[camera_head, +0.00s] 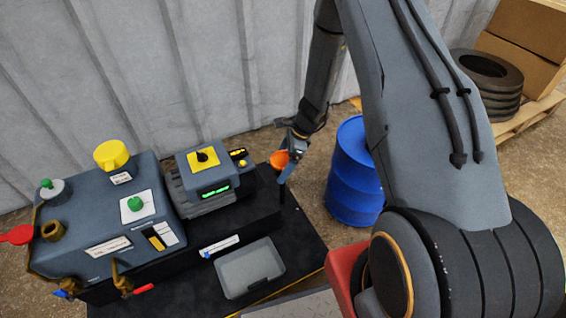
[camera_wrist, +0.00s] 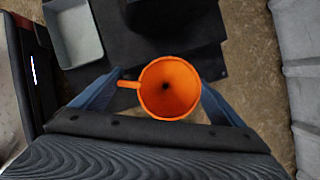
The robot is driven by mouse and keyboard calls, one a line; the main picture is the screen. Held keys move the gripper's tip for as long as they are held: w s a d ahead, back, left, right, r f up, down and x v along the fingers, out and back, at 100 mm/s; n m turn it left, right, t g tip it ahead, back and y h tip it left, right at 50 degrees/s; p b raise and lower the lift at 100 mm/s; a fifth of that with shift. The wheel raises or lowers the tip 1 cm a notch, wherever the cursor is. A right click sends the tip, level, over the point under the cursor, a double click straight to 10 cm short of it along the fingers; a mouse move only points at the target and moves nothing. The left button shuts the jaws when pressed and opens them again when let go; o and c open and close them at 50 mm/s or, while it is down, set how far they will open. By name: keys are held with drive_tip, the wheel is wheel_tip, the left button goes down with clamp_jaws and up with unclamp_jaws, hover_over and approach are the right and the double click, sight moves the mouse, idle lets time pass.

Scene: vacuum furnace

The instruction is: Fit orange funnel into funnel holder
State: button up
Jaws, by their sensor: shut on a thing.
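The orange funnel (camera_head: 279,159) is held at the end of my arm, above the right part of the black table. It also shows in the wrist view (camera_wrist: 170,88), with its wide mouth facing the camera and its small handle to the left. My gripper (camera_head: 289,151) is shut on the funnel, with a blue finger on each side of it in the wrist view. A thin dark upright shape (camera_head: 282,192) stands below the funnel in the head view. I cannot tell whether it is the funnel holder, or whether the funnel touches it. The funnel's spout is hidden.
A grey machine with a yellow switch plate (camera_head: 203,158) stands left of the funnel. A larger grey unit with valves (camera_head: 90,225) is farther left. A grey tray (camera_head: 249,268) lies in front. A blue barrel (camera_head: 352,180) stands right of the table.

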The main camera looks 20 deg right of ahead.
drive_tip(key=shift+f, duration=0.25)
drive_tip(key=o, duration=0.7)
drive_tip(key=shift+p+v, duration=0.85)
drive_tip(key=shift+v, duration=3.05)
